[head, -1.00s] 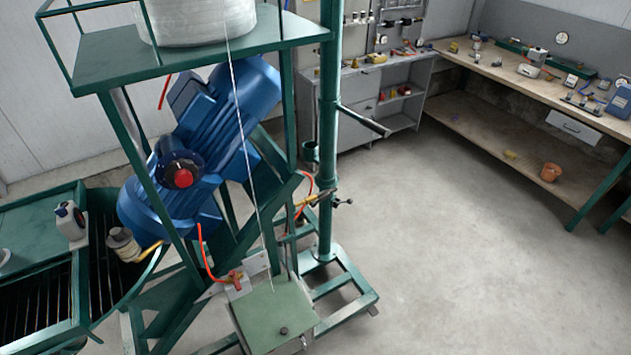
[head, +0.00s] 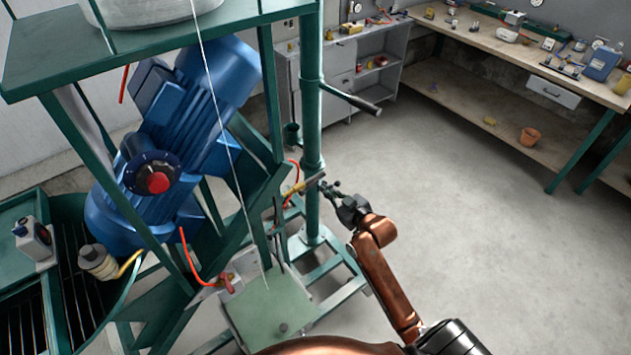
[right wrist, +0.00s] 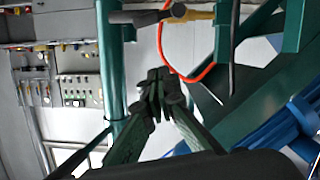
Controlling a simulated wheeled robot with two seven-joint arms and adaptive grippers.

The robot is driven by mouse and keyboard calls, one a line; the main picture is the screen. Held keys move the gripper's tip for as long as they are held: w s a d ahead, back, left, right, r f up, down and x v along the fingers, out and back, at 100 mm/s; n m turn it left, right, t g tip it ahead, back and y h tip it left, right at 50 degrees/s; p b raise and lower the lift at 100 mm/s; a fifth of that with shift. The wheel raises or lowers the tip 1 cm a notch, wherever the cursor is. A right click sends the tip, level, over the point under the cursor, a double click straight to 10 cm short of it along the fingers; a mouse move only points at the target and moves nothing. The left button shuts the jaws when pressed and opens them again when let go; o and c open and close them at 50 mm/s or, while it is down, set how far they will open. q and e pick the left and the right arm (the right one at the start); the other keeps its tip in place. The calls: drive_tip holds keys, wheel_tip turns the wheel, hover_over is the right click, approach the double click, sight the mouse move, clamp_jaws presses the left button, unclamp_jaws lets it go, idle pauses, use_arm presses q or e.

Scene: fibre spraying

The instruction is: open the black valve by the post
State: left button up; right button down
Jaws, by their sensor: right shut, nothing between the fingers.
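The green post (head: 312,120) stands upright in the middle of the head view. Low beside it is the black valve (head: 324,185), at the end of a brass fitting (head: 300,187). The valve (right wrist: 177,10) also shows at the top of the right wrist view, in front of the post (right wrist: 113,65). My right gripper (head: 340,195) is shut and empty, right beside the valve. Whether it touches the valve is unclear in the head view. In the right wrist view the closed fingertips (right wrist: 160,82) point up toward the valve, with a visible gap. My left gripper is out of view.
A dark lever (head: 352,99) sticks out from the post above the valve. A red hose (right wrist: 190,75) loops close to the fitting. The blue motor (head: 175,150) and green frame stand left. The floor (head: 480,230) to the right is clear, before a workbench (head: 480,40).

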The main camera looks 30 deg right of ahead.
hover_over(316, 183)
drive_tip(key=s+a, duration=0.2)
drive_tip(key=f, duration=0.2)
drive_tip(key=shift+d+f, duration=0.2)
drive_tip(key=shift+f, duration=0.45)
drive_tip(key=shift+d+f, duration=0.15)
drive_tip(key=shift+f, duration=0.45)
drive_tip(key=shift+d+f+b, duration=0.2)
drive_tip(key=shift+f+b, duration=0.1)
drive_tip(key=shift+f, duration=0.4)
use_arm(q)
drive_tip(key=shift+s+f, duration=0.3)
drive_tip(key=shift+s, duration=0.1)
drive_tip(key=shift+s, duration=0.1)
use_arm(e)
drive_tip(key=shift+w+a, duration=0.1)
drive_tip(key=shift+w, duration=0.05)
